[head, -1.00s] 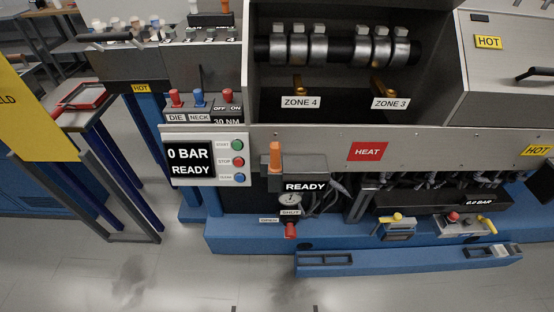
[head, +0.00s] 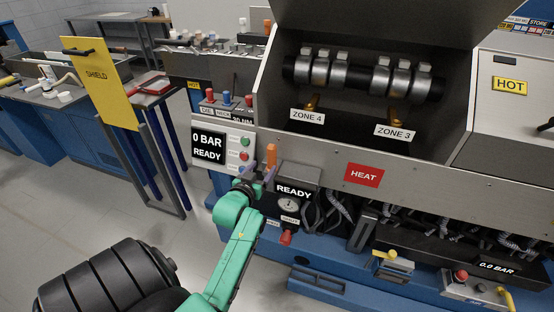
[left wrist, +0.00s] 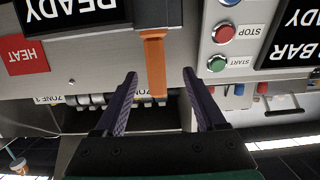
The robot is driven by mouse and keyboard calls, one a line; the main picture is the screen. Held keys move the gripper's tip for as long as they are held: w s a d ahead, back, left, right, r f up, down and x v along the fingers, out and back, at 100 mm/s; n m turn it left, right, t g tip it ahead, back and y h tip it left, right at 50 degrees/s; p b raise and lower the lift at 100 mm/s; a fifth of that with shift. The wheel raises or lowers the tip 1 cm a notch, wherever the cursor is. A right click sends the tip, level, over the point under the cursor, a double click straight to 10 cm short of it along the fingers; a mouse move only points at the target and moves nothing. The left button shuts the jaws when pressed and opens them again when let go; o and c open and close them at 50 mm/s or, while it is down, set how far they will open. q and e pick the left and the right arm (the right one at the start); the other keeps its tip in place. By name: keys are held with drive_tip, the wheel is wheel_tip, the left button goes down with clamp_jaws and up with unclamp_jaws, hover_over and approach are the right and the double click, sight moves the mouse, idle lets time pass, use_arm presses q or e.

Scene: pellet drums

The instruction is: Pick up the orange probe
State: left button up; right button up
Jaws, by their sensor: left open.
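The orange probe (head: 271,155) stands upright in the dark holder with the READY display (head: 294,190), on the front of the machine. My left gripper (head: 257,172) is open and empty, close to the probe, at its left in the head view. In the left wrist view, which is upside down, the probe (left wrist: 155,62) shows between the two purple fingers (left wrist: 160,74), with a gap on each side. I cannot tell whether its shaft is fully between the fingertips in depth. My right gripper is not in view.
The control panel (head: 208,147) with its buttons (head: 244,155) is just left of the gripper. A gauge (head: 289,204) and a red-handled valve (head: 286,237) sit below the holder. A yellow shield (head: 98,82) stands at the left. Another orange piece (head: 268,27) stands farther back.

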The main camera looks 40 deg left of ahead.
sight(271, 158)
use_arm(q)
drive_tip(key=w, duration=0.3)
drive_tip(key=w+a+p, duration=0.1)
drive_tip(key=w, duration=0.1)
drive_tip(key=shift+r, duration=0.1)
drive_tip(key=shift+w+a+f, duration=0.25)
drive_tip(key=shift+w+f, duration=0.1)
drive_tip(key=shift+w, duration=0.2)
drive_tip(key=shift+w+a+f, duration=0.2)
drive_tip(key=shift+w+f, duration=0.1)
drive_tip(key=shift+w, duration=0.25)
drive_tip(key=shift+s+d+r, duration=0.1)
drive_tip(key=shift+s+r, duration=0.05)
drive_tip(key=c, duration=0.9)
clamp_jaws()
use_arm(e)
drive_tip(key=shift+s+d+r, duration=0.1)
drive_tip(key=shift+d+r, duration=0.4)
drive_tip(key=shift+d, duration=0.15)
